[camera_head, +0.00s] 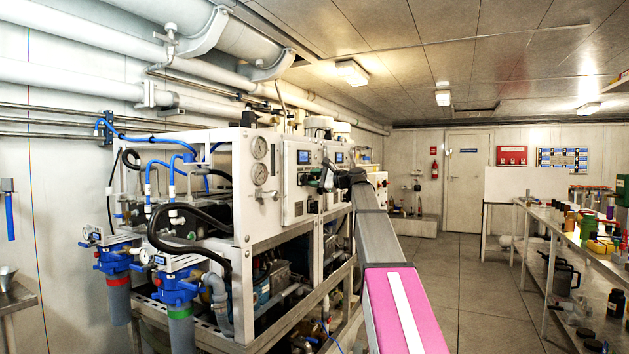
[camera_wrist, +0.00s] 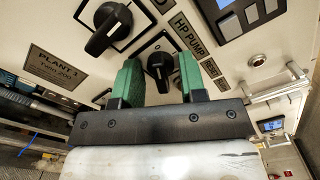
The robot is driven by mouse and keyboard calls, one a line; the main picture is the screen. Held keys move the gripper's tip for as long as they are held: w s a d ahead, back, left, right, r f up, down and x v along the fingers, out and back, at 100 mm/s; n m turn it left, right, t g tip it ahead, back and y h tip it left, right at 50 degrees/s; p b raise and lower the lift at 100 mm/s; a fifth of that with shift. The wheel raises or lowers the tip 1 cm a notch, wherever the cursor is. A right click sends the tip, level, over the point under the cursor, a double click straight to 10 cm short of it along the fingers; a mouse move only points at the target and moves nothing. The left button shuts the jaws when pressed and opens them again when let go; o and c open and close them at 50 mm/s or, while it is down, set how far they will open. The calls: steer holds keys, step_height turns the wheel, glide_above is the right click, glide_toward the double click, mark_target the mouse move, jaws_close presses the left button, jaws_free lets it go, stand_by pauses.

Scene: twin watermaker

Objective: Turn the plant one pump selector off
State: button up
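The plant one panel (camera_head: 301,157) is the nearer control panel on the white frame; in the wrist view a plate (camera_wrist: 55,65) reads "PLANT 1". A small black selector knob (camera_wrist: 158,68) sits by a label (camera_wrist: 188,37) reading "HP PUMP". Its pointer angle is hard to read. My gripper (camera_wrist: 160,82) has green fingers that stand apart, one on each side of this knob, with gaps visible. Whether either finger touches it cannot be told. In the head view my gripper (camera_head: 326,178) is at the panel, with the knob hidden.
A larger black knob (camera_wrist: 108,30) is close to the left finger. A screen with blue-grey buttons (camera_wrist: 250,15) lies to the upper right. A second panel (camera_head: 338,158) is further along the frame. A bench (camera_head: 588,254) with bottles stands right, with clear floor (camera_head: 480,285) between.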

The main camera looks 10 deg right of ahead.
steer(key=v, duration=1)
steer(key=shift+s+d, duration=0.25)
steer(key=shift+d, duration=0.05)
steer(key=s+a+f+n+g+h, duration=0.1)
steer(key=s+a+f+g+h, duration=0.15)
steer(key=f, duration=1.15)
steer(key=s+a+f+n+g+h, duration=0.1)
steer(key=s+a+f+n+h, duration=0.15)
steer(key=f, duration=1.05)
steer(key=s+a+f+n+g+h, duration=0.1)
steer(key=s+a+f+h, duration=0.15)
steer(key=f, duration=1.15)
steer(key=s+f+n+g+h, duration=0.6)
steer(key=s+f+n+h, duration=0.1)
steer(key=s+f, duration=1.6)
step_height(320, 180, down, 4)
steer(key=shift+s+a+r+n, duration=0.15)
steer(key=shift+s+a+n, duration=0.2)
steer(key=shift+n, duration=0.4)
